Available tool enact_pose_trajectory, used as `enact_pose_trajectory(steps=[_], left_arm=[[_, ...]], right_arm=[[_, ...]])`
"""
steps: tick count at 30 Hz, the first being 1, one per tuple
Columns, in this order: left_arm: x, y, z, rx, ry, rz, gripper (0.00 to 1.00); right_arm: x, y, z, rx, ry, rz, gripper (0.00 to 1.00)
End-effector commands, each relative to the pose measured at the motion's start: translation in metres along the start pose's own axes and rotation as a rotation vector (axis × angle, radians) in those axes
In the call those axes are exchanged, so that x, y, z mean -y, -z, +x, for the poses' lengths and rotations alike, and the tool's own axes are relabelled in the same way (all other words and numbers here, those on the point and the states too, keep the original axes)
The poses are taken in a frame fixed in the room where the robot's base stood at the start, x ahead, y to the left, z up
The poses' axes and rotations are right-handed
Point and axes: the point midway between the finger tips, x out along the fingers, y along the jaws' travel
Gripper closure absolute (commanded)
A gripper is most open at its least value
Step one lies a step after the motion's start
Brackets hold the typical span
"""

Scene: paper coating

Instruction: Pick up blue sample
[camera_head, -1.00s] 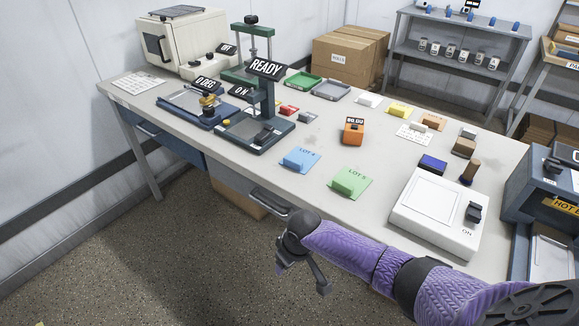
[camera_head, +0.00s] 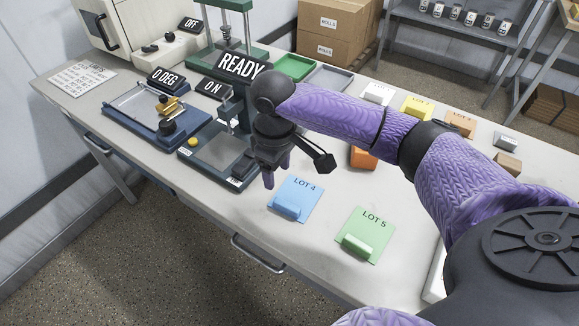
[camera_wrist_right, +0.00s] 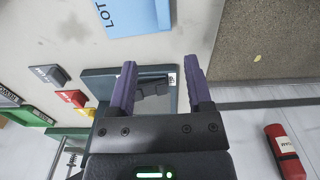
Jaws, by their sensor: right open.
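The blue sample (camera_head: 295,199), a blue card marked LOT 4 with a raised blue edge, lies flat on the table near its front edge. Part of it shows at the top of the right wrist view (camera_wrist_right: 137,20). My right gripper (camera_head: 268,178) points down just left of and above the blue sample, in front of the press. Its two purple fingers stand apart in the right wrist view (camera_wrist_right: 158,68), with nothing held between them. My left gripper is not in view.
A green LOT 5 sample (camera_head: 367,235) lies to the right of the blue one. The press with its READY sign (camera_head: 240,66) stands close behind-left of my gripper. My right arm hides part of an orange device (camera_head: 362,157). A fire extinguisher (camera_wrist_right: 285,150) shows in the wrist view.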

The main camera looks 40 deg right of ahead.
Motion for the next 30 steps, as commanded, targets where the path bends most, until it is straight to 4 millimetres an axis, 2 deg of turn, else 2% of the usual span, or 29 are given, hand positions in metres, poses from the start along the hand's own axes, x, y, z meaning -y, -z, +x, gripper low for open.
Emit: enact_pose_trajectory(steps=[3, 8, 13, 15, 20, 27, 29, 30], left_arm=[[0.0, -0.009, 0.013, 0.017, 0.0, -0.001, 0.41], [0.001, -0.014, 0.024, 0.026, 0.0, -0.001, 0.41], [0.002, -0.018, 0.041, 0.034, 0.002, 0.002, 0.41], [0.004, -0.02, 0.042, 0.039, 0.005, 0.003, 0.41], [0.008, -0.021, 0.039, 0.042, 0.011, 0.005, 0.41], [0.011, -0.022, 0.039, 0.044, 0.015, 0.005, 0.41], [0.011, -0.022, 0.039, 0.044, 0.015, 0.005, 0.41], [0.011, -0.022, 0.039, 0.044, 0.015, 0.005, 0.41]], right_arm=[[0.0, 0.0, 0.029, 0.003, 0.003, 0.001, 0.35], [0.001, -0.002, 0.054, 0.003, 0.001, 0.0, 0.35], [0.002, -0.004, 0.089, 0.004, 0.001, 0.001, 0.35], [0.002, -0.004, 0.093, 0.001, 0.001, 0.0, 0.35], [0.002, -0.003, 0.09, -0.001, 0.0, 0.0, 0.35], [0.002, -0.003, 0.09, -0.001, -0.001, 0.0, 0.86], [0.002, -0.003, 0.09, -0.001, -0.001, 0.0, 0.99], [0.002, -0.003, 0.09, -0.001, -0.001, 0.0, 1.0]])
